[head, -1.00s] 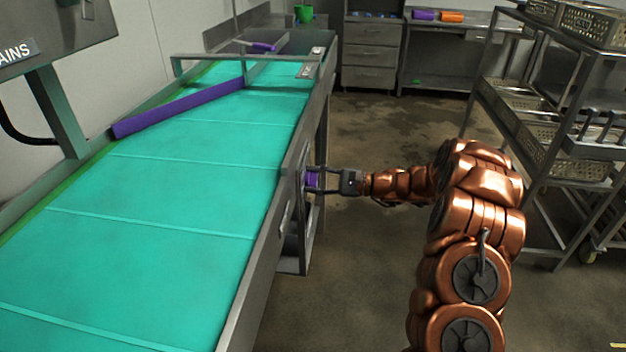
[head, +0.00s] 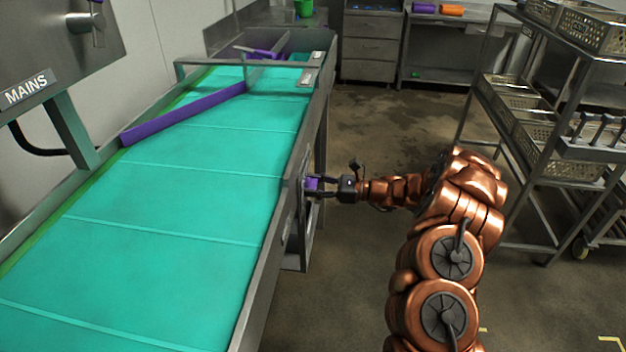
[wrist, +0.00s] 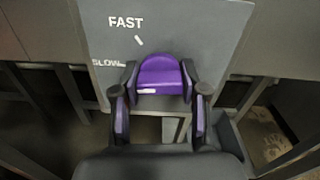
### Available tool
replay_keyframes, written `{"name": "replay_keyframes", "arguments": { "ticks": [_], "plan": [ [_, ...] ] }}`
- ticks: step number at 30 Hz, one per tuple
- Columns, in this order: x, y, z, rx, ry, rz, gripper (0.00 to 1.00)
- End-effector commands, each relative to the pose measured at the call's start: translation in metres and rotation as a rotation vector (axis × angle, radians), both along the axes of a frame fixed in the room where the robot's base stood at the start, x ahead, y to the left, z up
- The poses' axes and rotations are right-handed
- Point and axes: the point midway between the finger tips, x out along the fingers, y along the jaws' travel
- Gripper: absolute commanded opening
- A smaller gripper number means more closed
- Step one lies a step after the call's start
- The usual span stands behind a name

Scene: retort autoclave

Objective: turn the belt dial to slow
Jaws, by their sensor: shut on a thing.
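The belt dial (wrist: 160,72) is a purple knob on a grey plate (wrist: 205,30) at the conveyor's side. In the wrist view the word FAST (wrist: 125,22) and a white tick are above it to the left, and SLOW (wrist: 105,63) is at its left. A short white mark shows low on the knob's front; I cannot tell exactly where it points. My gripper (wrist: 159,80) is shut on the dial, one finger on each side. In the head view the purple dial (head: 312,184) shows between the fingers of my gripper (head: 318,186).
The conveyor's green belt (head: 170,210) with a purple diverter bar (head: 185,115) lies left. A MAINS box (head: 60,50) stands at upper left. A rack with baskets (head: 560,110) stands right. The floor between is clear.

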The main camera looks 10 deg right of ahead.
Motion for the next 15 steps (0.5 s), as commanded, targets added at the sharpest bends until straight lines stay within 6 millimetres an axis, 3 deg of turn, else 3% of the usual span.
{"name": "replay_keyframes", "arguments": {
  "ticks": [15],
  "plan": [
    [0.0001,-0.0001,0.0005,0.076,0.184,0.000,0.08]
  ]
}}
